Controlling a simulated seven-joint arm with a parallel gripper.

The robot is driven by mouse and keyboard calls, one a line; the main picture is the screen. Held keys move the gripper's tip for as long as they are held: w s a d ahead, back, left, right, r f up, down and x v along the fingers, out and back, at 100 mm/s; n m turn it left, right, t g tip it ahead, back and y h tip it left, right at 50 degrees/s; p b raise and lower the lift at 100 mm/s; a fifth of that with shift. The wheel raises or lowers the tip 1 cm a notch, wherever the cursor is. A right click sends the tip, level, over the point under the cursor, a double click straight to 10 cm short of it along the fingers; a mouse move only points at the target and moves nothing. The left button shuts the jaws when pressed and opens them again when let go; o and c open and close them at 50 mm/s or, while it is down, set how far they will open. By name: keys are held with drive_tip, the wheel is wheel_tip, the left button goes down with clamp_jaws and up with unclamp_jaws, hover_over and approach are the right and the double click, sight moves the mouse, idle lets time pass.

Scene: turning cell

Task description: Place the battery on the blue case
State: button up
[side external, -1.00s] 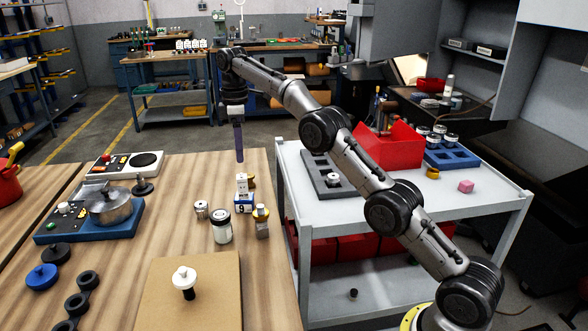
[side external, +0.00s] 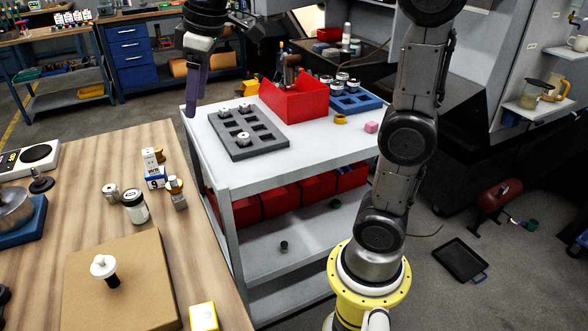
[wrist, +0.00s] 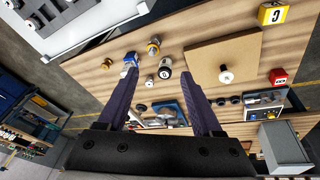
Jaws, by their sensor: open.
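My gripper (side external: 196,106), with purple fingers, is open and empty above the left back corner of the white cart; it also shows in the wrist view (wrist: 167,82). No item is clearly marked as the battery. On the wooden bench stand a white-and-blue block marked 9 (side external: 155,178), a small metal cylinder (side external: 111,192), a white jar with a black lid (side external: 135,208) and a brass-topped metal piece (side external: 177,194). A blue compartment tray (side external: 373,102) holding several jars sits at the cart's back; I cannot tell whether it is the blue case.
A brown board (side external: 135,285) with a white knob lies on the bench. The cart's front is clear.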

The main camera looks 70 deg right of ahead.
drive_tip(key=s+a+f+m+t, duration=0.1)
drive_tip(key=s+f, duration=0.4)
drive_tip(key=s, duration=0.4)
drive_tip(key=s+a+f+m+t, duration=0.1)
drive_tip(key=s+f+m, duration=0.1)
drive_tip(key=s+f, duration=0.4)
drive_tip(key=s, duration=0.4)
drive_tip(key=shift+f, duration=0.15)
